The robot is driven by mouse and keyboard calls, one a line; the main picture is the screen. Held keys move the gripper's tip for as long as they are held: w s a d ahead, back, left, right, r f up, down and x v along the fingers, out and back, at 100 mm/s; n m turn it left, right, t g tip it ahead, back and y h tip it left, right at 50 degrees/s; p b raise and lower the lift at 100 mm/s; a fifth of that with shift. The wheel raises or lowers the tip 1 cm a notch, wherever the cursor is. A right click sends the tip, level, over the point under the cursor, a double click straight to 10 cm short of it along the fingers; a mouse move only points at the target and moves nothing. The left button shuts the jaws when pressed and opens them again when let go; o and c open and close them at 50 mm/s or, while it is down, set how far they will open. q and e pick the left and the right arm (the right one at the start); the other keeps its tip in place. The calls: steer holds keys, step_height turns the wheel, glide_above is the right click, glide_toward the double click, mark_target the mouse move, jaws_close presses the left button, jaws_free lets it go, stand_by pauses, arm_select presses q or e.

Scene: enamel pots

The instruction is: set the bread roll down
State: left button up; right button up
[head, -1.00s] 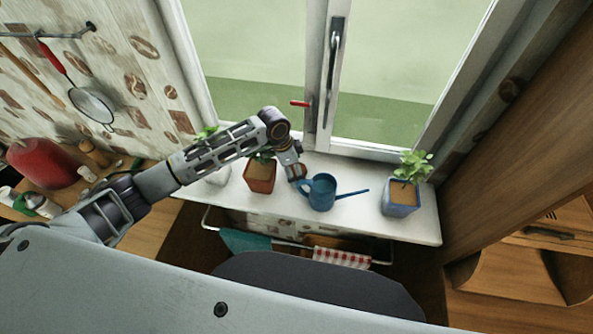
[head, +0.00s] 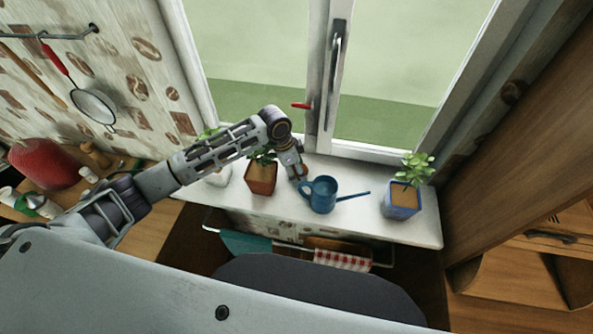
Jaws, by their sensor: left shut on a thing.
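My left gripper (head: 296,176) reaches in from the left over the white windowsill (head: 350,215). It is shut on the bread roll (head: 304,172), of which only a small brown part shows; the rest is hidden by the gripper. The gripper is just left of the handle of the blue watering can (head: 323,195) and right of the terracotta plant pot (head: 261,178). I cannot tell whether the roll touches the sill. My right gripper is not in view.
A blue square pot with a plant (head: 403,200) stands at the sill's right end, and a white pot (head: 217,176) at its left. Bare sill lies between the can and the blue pot. Towels (head: 342,259) hang on a rail below. The window (head: 322,100) stands behind.

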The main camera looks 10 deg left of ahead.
arm_select(q)
step_height(320, 180, up, 9)
steer(key=shift+r+b, duration=0.1)
steer(key=shift+b, duration=0.65)
stand_by(0.3)
step_height(320, 180, up, 7)
steer(key=p, duration=0.1)
steer(key=shift+p, duration=0.4)
stand_by(0.5)
